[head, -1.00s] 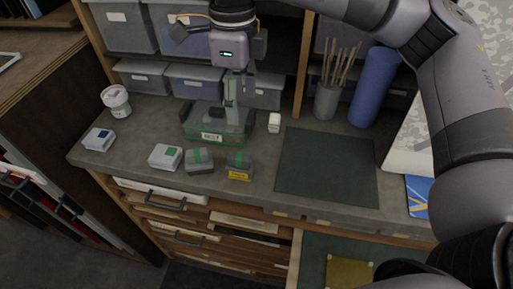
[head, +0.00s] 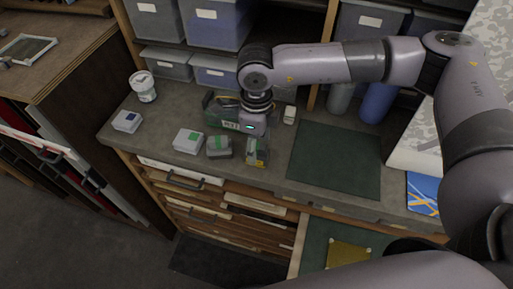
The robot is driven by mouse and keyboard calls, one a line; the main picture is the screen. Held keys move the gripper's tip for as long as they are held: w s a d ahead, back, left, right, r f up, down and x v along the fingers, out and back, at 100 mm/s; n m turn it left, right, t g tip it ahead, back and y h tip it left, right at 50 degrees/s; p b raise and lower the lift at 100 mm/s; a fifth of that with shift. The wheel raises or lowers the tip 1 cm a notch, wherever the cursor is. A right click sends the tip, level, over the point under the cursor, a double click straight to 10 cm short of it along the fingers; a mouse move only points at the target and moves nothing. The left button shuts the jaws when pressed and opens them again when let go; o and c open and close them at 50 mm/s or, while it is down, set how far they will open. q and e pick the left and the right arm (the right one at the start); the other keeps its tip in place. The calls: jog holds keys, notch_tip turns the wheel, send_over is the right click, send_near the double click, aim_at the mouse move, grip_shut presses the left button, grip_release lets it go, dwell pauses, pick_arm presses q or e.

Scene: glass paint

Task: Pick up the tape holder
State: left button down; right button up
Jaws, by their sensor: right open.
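My right gripper (head: 256,152) reaches down from above at the front of the counter, its jaws open. Its fingers are over and around a small dark grey block with a green top and a yellow front label (head: 254,163), probably the tape holder, which they partly hide. I cannot tell whether the fingers touch it. A similar grey block with a green band (head: 219,147) stands just left of it. The green labelled bin (head: 216,108) is behind, partly hidden by my wrist. My left gripper is not in view.
A white box with a green square (head: 188,140), a white box with a blue square (head: 127,121) and a white tub (head: 143,87) stand to the left. A small white block (head: 290,115) and a dark green mat (head: 335,160) are to the right. The mat is clear.

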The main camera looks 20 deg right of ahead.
jog(key=shift+f, duration=1.2)
jog(key=shift+c, duration=0.5)
jog(key=c, duration=1.2)
